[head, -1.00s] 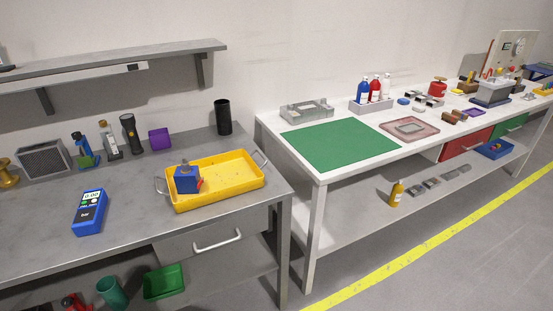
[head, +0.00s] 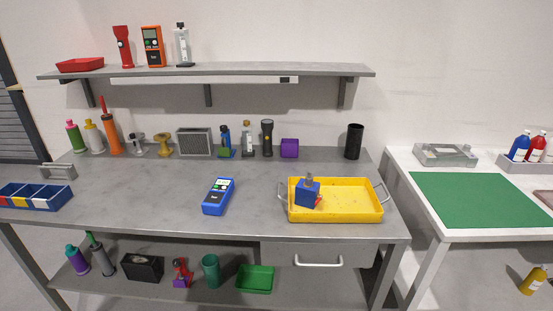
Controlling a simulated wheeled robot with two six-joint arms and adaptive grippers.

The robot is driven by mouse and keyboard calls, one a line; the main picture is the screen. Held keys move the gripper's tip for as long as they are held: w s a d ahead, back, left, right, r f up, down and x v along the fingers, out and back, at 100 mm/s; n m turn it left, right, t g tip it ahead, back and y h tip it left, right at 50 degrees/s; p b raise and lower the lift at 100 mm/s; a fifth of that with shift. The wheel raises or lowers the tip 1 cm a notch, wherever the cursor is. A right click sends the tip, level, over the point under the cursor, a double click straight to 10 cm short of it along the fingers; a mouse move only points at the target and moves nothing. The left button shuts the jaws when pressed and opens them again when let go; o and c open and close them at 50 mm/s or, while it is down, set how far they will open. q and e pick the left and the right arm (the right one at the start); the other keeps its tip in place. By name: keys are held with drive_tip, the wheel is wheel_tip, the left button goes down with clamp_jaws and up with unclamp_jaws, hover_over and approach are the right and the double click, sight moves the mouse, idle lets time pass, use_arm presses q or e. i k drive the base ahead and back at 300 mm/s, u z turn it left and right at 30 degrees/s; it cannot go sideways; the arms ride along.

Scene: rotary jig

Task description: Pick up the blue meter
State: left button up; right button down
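The blue meter (head: 218,196) lies on the grey workbench (head: 130,190) in the head view, a little left of the yellow tray. It has a pale display at its far end and a dark label on its lower face. Nothing covers it, and the bench around it is bare. Neither of my grippers shows in the view.
A yellow tray (head: 350,205) holding a blue block-like item (head: 307,192) stands right of the meter. Bottles, a flashlight (head: 267,138) and a grey vented box (head: 194,142) line the back. A shelf (head: 240,69) overhangs the rear. A blue divided bin (head: 36,197) sits far left.

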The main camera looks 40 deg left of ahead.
sight(216, 200)
drive_tip(key=u, duration=1.95)
drive_tip(key=i, duration=0.2)
drive_tip(key=z, duration=0.3)
